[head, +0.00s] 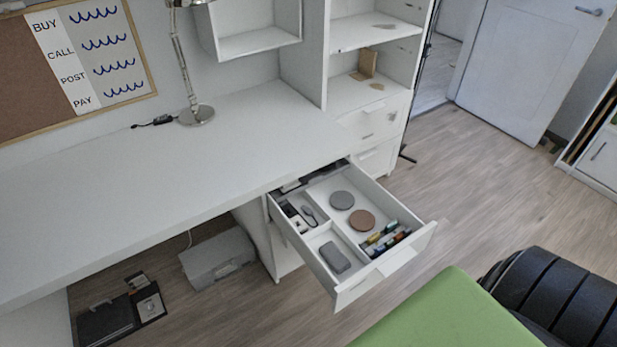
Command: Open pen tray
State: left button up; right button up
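A white drawer (408,253) under the right end of the desk stands pulled out, with its inside in plain view. It holds a white divided insert, which looks like the pen tray (337,217). In its compartments lie a grey disc (342,200), a brown disc (362,220), a grey rounded block (334,257) and several small coloured items (383,240) near the front. Small dark and grey items lie in the left compartment. The rear end of the drawer is hidden under the desktop. Neither of my grippers is in view, and nothing touches the drawer front.
The white desk (150,190) is mostly bare, with a lamp (197,113) at the back. White shelves and drawers (372,120) stand behind. A grey box (217,258) is under the desk. A green surface (450,315) and a black ribbed object (560,300) fill the lower right.

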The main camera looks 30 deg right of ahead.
aim_at(309, 175)
jog(key=i+l+z, duration=0.1)
jog(key=l+z, duration=0.15)
jog(key=l, duration=0.15)
jog(key=i+l+z, duration=0.2)
jog(key=l, duration=0.15)
jog(key=i+l+z, duration=0.1)
jog(key=l+z, duration=0.15)
jog(key=l, duration=0.1)
